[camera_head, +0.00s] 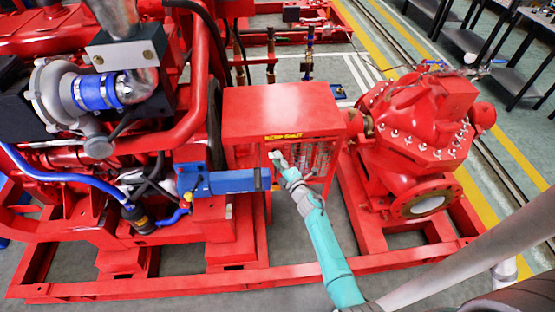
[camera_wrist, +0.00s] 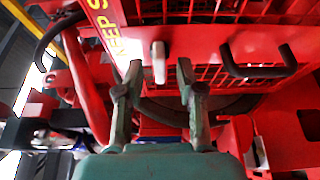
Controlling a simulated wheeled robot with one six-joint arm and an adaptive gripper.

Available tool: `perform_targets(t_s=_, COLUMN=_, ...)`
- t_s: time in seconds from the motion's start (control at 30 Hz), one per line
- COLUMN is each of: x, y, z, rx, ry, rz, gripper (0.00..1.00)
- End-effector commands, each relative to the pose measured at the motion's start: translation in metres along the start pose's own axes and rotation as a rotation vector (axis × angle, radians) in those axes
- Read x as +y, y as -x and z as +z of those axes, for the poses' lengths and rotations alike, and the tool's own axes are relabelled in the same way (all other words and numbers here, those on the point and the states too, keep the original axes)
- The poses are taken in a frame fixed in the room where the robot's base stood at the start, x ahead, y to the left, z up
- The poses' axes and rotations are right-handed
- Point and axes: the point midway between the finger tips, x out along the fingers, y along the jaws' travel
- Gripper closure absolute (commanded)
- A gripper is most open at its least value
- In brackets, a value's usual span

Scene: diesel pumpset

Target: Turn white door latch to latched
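The white latch (camera_wrist: 158,58) shows in the wrist view as a small pale handle on the red door face. It points along the picture's vertical, next to yellow lettering. My gripper (camera_wrist: 157,76) is open, with one finger on each side of the latch's lower end in the picture. I cannot tell whether either finger touches it. In the head view my gripper (camera_head: 278,157) is at the front of the red cabinet (camera_head: 281,109), just below the yellow label. I cannot make out the latch there.
A black handle (camera_wrist: 258,62) sticks out of the door to the right of the latch. A blue box-like part (camera_head: 232,182) lies left of my gripper, close by. A red pump (camera_head: 413,123) stands to the right of the cabinet. A red base frame (camera_head: 200,281) runs along the front.

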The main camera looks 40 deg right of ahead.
Motion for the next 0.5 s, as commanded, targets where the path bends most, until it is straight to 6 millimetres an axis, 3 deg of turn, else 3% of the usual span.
perform_targets(t_s=0.4, x=0.0, y=-0.007, z=-0.0003, rx=0.0, ry=0.0, rz=0.0, gripper=0.62)
perform_targets(t_s=0.5, x=0.0, y=-0.007, z=-0.0003, rx=0.0, ry=0.0, rz=0.0, gripper=0.88)
